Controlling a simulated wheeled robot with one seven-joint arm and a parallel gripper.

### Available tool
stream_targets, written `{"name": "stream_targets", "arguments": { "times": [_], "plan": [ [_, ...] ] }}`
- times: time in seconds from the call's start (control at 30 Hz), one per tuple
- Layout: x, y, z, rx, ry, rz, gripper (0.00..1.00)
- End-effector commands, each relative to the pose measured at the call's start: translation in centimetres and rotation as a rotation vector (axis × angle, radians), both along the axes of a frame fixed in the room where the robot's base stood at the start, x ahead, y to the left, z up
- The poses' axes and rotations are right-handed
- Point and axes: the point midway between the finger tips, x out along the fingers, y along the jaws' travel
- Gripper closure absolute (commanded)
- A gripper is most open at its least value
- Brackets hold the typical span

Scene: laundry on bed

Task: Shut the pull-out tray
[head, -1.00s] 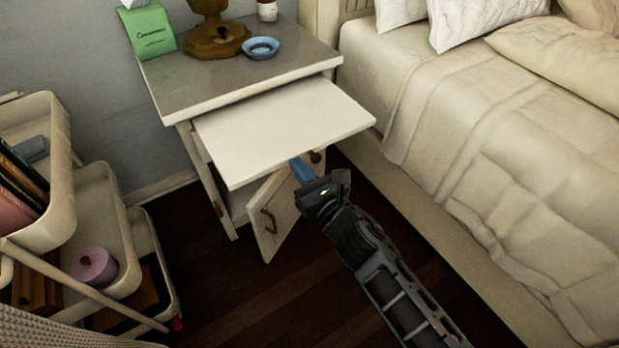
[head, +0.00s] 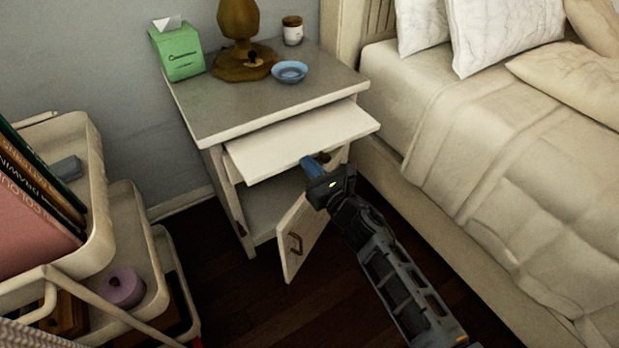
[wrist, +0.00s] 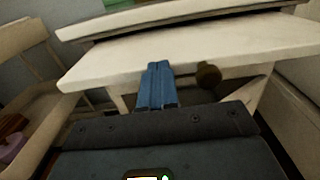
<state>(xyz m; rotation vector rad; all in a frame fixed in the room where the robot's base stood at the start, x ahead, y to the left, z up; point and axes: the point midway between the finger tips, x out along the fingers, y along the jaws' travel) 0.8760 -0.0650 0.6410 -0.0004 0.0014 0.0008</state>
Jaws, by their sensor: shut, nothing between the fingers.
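The white pull-out tray (head: 300,143) sticks partway out from under the nightstand's grey top (head: 270,98). My gripper (head: 311,164) is at the tray's front edge, with its blue fingers shut and empty. In the wrist view the shut fingers (wrist: 157,86) reach the front edge of the tray (wrist: 215,52) and seem to touch it. A dark round knob (wrist: 208,75) shows just right of the fingers, below the tray edge.
The nightstand's small door (head: 300,240) hangs open below the tray. A tissue box (head: 180,53), lamp (head: 241,45), blue bowl (head: 290,72) and jar (head: 292,31) stand on top. The bed (head: 500,170) is at right, a tiered cart (head: 85,240) at left.

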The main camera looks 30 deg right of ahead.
Motion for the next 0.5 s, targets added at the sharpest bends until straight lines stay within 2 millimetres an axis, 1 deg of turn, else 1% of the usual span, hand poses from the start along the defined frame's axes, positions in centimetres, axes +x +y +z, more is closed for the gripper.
{"name": "stream_targets", "arguments": {
  "times": [0.03,0.2,0.3,0.4,0.5],
  "plan": [
    [1.8,-0.1,-0.2,-0.001,-0.005,0.0,1.0],
    [6.7,-0.2,-0.3,0.0,-0.005,-0.002,1.0],
    [9.1,-0.1,-0.4,-0.001,-0.004,-0.001,1.0],
    [11.0,-0.2,-0.4,0.0,-0.003,-0.001,1.0],
    [12.5,-0.1,-0.3,-0.001,-0.003,0.0,1.0]
  ]
}}
